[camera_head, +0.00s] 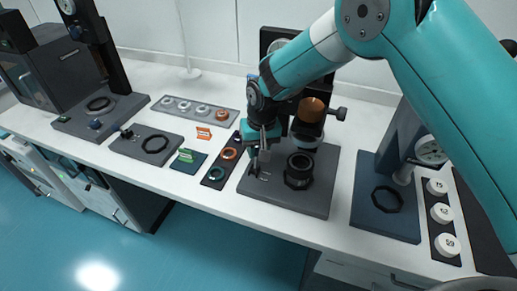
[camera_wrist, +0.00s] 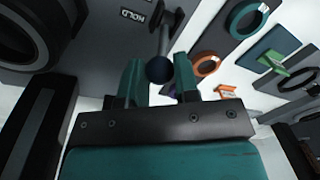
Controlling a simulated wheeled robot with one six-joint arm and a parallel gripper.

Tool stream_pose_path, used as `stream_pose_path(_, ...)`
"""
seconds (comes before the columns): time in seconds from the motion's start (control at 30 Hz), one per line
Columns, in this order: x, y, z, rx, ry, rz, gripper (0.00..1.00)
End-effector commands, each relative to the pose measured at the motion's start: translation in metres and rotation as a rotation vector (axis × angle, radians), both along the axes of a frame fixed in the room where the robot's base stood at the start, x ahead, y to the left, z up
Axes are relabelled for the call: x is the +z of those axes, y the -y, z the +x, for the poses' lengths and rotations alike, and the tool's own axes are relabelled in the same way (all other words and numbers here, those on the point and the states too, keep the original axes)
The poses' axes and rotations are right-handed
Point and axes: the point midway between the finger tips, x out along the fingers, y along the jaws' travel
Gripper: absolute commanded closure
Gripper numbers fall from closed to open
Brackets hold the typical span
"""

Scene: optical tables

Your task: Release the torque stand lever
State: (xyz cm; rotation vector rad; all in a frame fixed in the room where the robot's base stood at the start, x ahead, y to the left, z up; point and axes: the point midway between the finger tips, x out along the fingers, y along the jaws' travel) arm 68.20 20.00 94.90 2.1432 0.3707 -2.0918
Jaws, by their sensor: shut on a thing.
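The torque stand's dark grey base (camera_head: 315,205) is at the middle right of the bench in the head view. It bears a black round fixture (camera_head: 299,168), below a copper-coloured cylinder (camera_head: 311,110). In the wrist view, the lever (camera_wrist: 164,42) is a grey rod with a dark ball knob (camera_wrist: 159,69), beside a plate reading HOLD (camera_wrist: 134,15). My gripper (camera_wrist: 159,72) has its two teal fingers on either side of the knob, shut on it. In the head view, my gripper (camera_head: 256,158) is at the left part of the stand and my arm hides much of the lever.
Left of the stand is a dark tray with an orange ring (camera_head: 229,153) and a green ring (camera_head: 217,174). A blue-grey press base (camera_head: 385,225) and a strip of numbered white discs (camera_head: 441,213) are at right. The black fixture is close to my gripper.

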Motion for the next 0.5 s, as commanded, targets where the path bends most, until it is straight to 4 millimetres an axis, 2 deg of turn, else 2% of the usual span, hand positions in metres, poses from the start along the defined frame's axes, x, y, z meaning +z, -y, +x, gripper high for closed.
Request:
stream_pose_path(0.27,0.0,-0.005,-0.012,0.005,0.166,-0.058,0.95)
stream_pose_path(0.5,0.0,-0.011,-0.026,0.007,0.377,-0.134,0.95)
